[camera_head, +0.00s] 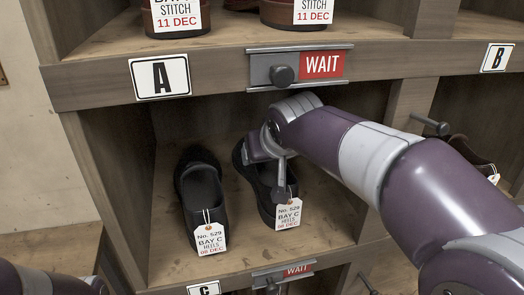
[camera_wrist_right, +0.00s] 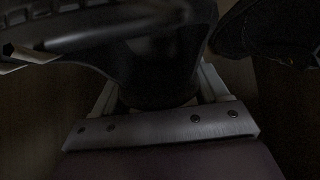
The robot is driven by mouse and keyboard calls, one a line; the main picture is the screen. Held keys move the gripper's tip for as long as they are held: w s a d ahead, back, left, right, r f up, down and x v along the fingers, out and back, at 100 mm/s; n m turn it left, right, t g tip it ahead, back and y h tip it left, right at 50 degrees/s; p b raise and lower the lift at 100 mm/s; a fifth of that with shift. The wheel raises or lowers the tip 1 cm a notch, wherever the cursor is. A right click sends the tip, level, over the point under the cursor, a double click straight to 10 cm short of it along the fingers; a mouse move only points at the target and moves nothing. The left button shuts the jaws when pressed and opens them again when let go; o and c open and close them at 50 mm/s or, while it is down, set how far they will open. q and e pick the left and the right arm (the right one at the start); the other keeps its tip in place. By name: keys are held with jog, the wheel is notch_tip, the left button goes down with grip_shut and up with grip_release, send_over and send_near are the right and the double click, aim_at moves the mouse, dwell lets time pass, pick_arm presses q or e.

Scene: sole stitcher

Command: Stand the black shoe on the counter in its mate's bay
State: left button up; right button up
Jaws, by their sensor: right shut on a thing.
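A black shoe (camera_head: 263,188) is in the bay labelled C (camera_head: 203,289), to the right of its mate. Its white tag (camera_head: 289,214) reads No. 529, Bay C, heels. My right gripper (camera_head: 270,163) is shut on this shoe, which also shows between the fingers in the right wrist view (camera_wrist_right: 160,62). I cannot tell if its sole rests fully on the bay floor. The mate (camera_head: 200,190), a black shoe with a matching tag (camera_head: 210,237), stands to the left. The two shoes appear apart. My left gripper is out of the picture.
A wooden shelf edge (camera_head: 210,72) with label A (camera_head: 160,77) and a WAIT slider (camera_head: 285,74) runs above the bay. A divider (camera_head: 403,105) is on the right. Brown shoes (camera_head: 175,18) stand on the upper shelf. Bare floor (camera_head: 165,245) lies at the bay's front left.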

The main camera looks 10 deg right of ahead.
jog(key=shift+f, duration=0.25)
jog(key=shift+s+r, duration=0.25)
jog(key=shift+s, duration=0.5)
jog(key=o, duration=1.5)
jog(key=shift+s+r, duration=0.2)
jog(key=shift+s, duration=0.3)
jog(key=shift+o, duration=0.2)
jog(key=shift+w+f, duration=0.25)
jog(key=shift+w, duration=0.4)
jog(key=shift+s+r, duration=0.15)
pick_arm(q)
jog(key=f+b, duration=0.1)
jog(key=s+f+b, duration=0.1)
jog(key=b, duration=0.1)
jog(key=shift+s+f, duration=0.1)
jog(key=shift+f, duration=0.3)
pick_arm(e)
jog(key=s, duration=0.8)
jog(key=s+r, duration=0.1)
jog(key=s, duration=0.4)
jog(key=shift+d, duration=0.2)
